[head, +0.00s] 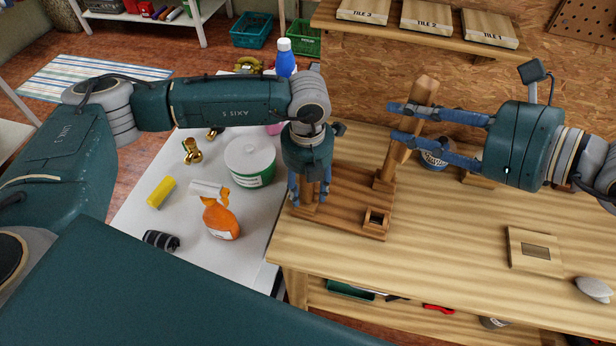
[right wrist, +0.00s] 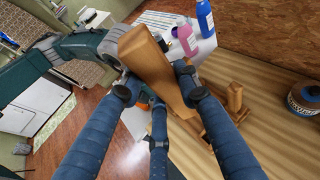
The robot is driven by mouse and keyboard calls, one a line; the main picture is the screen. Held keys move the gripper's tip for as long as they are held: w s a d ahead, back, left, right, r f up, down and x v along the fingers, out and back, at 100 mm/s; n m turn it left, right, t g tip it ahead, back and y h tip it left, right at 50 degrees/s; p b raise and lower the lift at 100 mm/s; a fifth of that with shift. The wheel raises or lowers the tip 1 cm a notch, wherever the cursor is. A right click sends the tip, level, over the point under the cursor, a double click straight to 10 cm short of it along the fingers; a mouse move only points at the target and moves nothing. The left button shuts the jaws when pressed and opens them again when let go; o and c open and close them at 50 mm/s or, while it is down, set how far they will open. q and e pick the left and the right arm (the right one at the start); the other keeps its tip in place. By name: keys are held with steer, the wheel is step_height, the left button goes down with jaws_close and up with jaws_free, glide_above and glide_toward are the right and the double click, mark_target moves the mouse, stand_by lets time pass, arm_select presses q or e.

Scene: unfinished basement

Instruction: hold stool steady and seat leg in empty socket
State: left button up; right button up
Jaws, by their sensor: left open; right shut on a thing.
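The wooden stool lies upside down on the workbench, its seat (head: 345,215) flat and legs pointing up. A square empty socket (head: 376,219) shows at the seat's near right corner. A fixed leg (head: 384,176) stands at the far right corner. My left gripper (head: 309,196) points down around the leg (head: 308,212) at the near left corner, with its fingers open; contact is unclear. My right gripper (head: 400,122) is shut on a loose, tilted wooden leg (head: 425,92), above and behind the socket. In the right wrist view the held leg (right wrist: 148,58) sits between the fingers.
The white table at left holds a white tub (head: 250,158), an orange spray bottle (head: 220,218) and a yellow sponge (head: 161,191). A can (head: 434,158) stands behind the held leg. A wooden block with a rectangular recess (head: 535,250) lies right. The bench's front middle is clear.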

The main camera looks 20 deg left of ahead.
arm_select(q)
steer(key=shift+f, duration=0.3)
jaws_close()
steer(key=shift+o, duration=0.5)
jaws_free()
step_height(320, 180, up, 12)
steer(key=shift+r, duration=0.1)
arm_select(e)
steer(key=shift+r, duration=0.2)
stand_by(0.3)
